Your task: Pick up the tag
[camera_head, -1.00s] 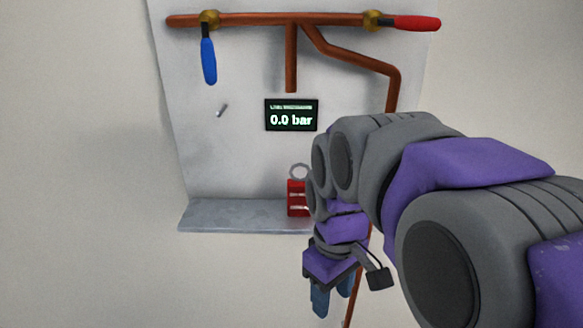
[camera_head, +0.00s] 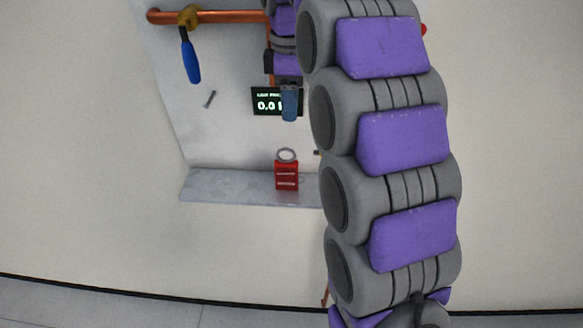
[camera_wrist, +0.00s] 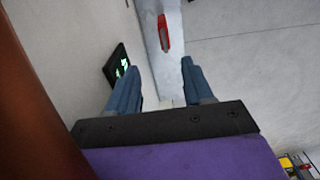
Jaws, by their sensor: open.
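The red tag (camera_head: 286,175) with a grey ring at its top stands on the grey shelf (camera_head: 232,188) against the wall panel. It also shows in the wrist view (camera_wrist: 163,34), beyond my fingertips and between their lines. My gripper (camera_head: 289,103) hangs in front of the pressure display, above the tag and apart from it. In the wrist view my gripper (camera_wrist: 158,80) has its two blue fingers spread, with nothing between them.
A copper pipe (camera_head: 225,17) with a blue-handled valve (camera_head: 191,56) runs along the panel's top. The display (camera_head: 265,101) is partly covered by my gripper. A small grey peg (camera_head: 210,99) sits on the panel. My arm hides the panel's right side. The shelf left of the tag is clear.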

